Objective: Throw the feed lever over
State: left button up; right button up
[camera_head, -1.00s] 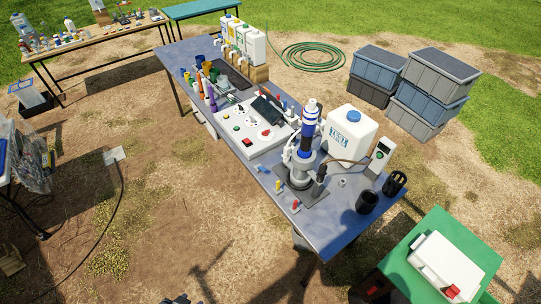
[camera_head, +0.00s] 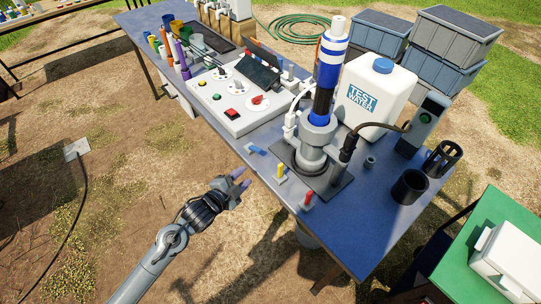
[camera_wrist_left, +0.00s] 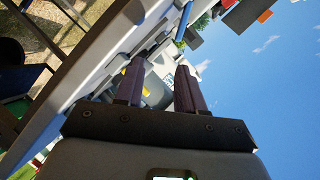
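Three small levers stand along the near edge of the blue bench: a blue one (camera_head: 256,150) lying low, a yellow one (camera_head: 281,172) and a red one (camera_head: 308,198). I cannot tell from any label which is the feed lever. Behind them is the pump stand with a blue-and-white striped column (camera_head: 330,62). My left gripper (camera_head: 242,178) is off the bench's near edge, left of the yellow lever and apart from all the levers. Its two dark fingers are parted and empty, also in the left wrist view (camera_wrist_left: 160,84). My right gripper is out of view.
A white control panel (camera_head: 240,120) with knobs and a red switch lies behind. The white test water jug (camera_head: 376,96) stands right of the column. Black cup holders (camera_head: 408,187) are at the right. Ground before the bench is open.

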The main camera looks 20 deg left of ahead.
pick_arm(q)
jog(key=t+b, duration=0.1)
jog(key=b, duration=0.5)
send_near(257, 152)
jog(key=w+f, duration=0.1)
jog(key=f, duration=0.1)
jog(key=shift+m, duration=0.4)
jog(key=b+x, duration=0.1)
jog(key=x, duration=0.3)
jog(key=r+b+x, duration=0.1)
jog(key=x, duration=0.2)
jog(key=b+x, duration=0.1)
jog(key=x, duration=0.3)
jog(key=shift+w+d+r, duration=0.15)
jog(key=shift+w+r, duration=0.05)
jog(key=shift+w, duration=0.3)
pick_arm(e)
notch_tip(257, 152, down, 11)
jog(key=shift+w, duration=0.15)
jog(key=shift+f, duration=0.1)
pick_arm(q)
grip_shut()
